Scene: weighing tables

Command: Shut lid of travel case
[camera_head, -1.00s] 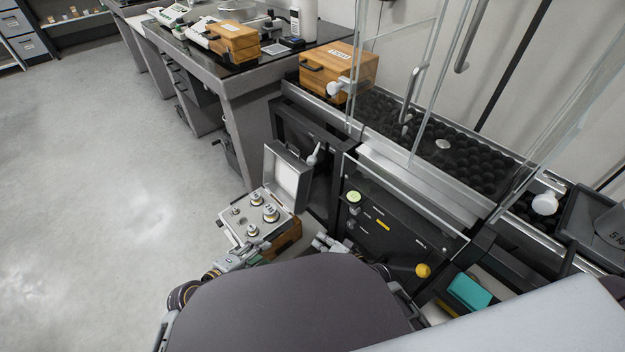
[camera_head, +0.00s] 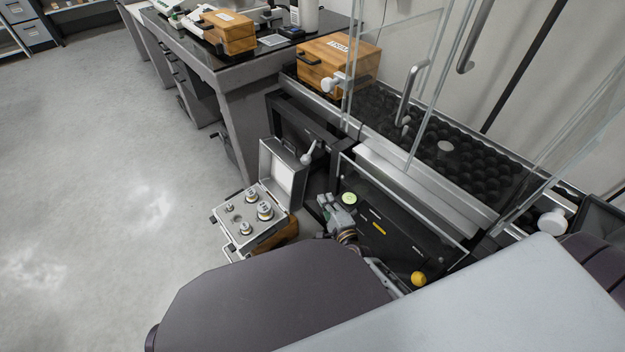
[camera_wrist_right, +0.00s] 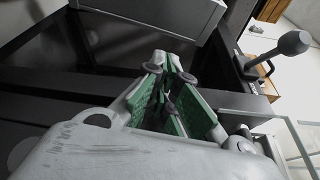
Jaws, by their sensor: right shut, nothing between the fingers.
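The travel case (camera_head: 243,244) is open in the head view, left of the black cabinet. Its grey lid (camera_head: 283,174) stands up at the back, pale inside. Several metal weights (camera_head: 265,211) sit in its grey insert. My right gripper (camera_head: 325,200) is to the right of the case and lid, apart from them, beside the cabinet front. In the right wrist view its green-padded fingers (camera_wrist_right: 174,66) are shut and empty. A pale grey panel beyond them looks like the lid (camera_wrist_right: 160,18). My left gripper is not in view.
The black cabinet (camera_head: 385,222) bounds the right side. A wooden box (camera_head: 335,65) stands above it. Open floor (camera_head: 100,200) lies left of the case.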

